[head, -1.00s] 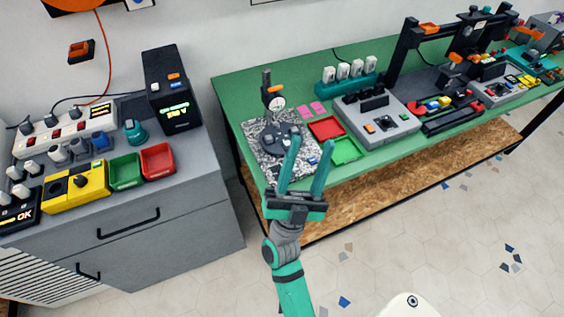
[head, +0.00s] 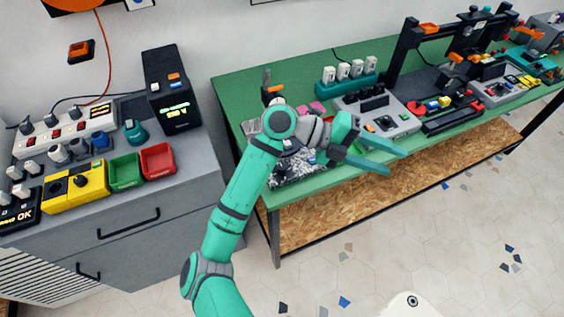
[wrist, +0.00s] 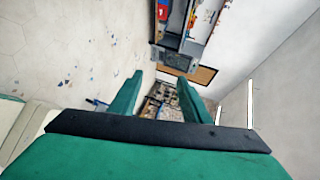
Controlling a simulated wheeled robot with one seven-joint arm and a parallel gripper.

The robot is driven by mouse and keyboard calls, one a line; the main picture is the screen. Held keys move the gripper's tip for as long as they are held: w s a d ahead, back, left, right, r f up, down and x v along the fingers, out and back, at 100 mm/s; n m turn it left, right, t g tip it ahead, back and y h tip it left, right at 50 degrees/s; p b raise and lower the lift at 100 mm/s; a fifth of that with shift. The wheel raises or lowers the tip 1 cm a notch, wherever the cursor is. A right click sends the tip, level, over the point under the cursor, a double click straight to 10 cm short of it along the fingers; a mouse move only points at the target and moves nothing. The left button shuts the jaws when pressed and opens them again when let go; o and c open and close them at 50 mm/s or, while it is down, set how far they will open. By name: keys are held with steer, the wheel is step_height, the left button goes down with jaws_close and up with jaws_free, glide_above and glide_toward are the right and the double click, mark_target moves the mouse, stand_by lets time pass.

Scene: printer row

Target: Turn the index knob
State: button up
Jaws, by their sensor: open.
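My gripper (head: 396,161) is open and empty, in front of the green table's front edge, with its fingers pointing right. In the wrist view its two green fingers (wrist: 160,88) stand apart with nothing between them. No knob is clearly marked as the index knob. A yellow box (head: 62,198) on the left cabinet carries a dark knob (head: 81,180). A grey box (head: 403,126) on the green table has a dark round control (head: 386,122). The gauge stand (head: 267,80) on a speckled plate (head: 292,174) is mostly hidden behind my arm.
The green table (head: 232,92) holds a teal rack (head: 347,82) and a black gantry (head: 400,52). The grey cabinet (head: 190,185) at left holds a green bin (head: 125,172), a red bin (head: 158,160) and a black display unit (head: 165,90). Open floor lies in front.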

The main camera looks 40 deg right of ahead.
steer(key=w+a+f+t+y, duration=0.1)
steer(key=w+f+t+y, duration=0.2)
steer(key=w+f, duration=0.1)
steer(key=n+t+y, duration=0.4)
steer(key=t+y, duration=0.3)
steer(key=t, duration=0.1)
glide_above(282, 166)
step_height(282, 166, down, 2)
step_height(282, 166, down, 11)
steer(key=shift+r, duration=0.2)
steer(key=shift+a, duration=0.1)
steer(key=c, duration=1)
